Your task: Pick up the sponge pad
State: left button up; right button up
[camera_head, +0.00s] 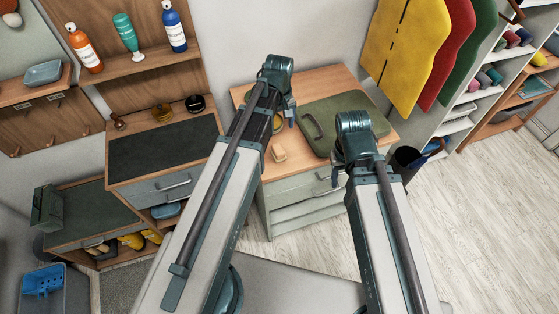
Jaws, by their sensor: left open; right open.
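A small tan block (278,153), which looks like the sponge pad, lies on the wooden worktop (318,78) near its front left edge. My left gripper (279,112) is above the worktop, behind the tan block and apart from it. It is open and partly hidden by my own arm. My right gripper (338,178) is open at the front of the worktop, to the right of the block. My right arm covers part of it. Nothing shows between the fingers of either gripper.
A green case (345,118) with a handle fills much of the worktop right of the block. A dark bin (407,158) stands at the right. A dark-topped cabinet (165,150) is at the left. Yellow, red and green sheets (408,50) hang behind.

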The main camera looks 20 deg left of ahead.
aim_at(278, 149)
pick_arm(q)
jog(key=shift+a+f+b, duration=0.1)
jog(key=shift+f+b, duration=4.25)
jog(key=shift+f, duration=0.05)
notch_tip(278, 149, down, 5)
jog(key=b, duration=0.5)
jog(key=shift+s+f, duration=0.15)
grip_shut()
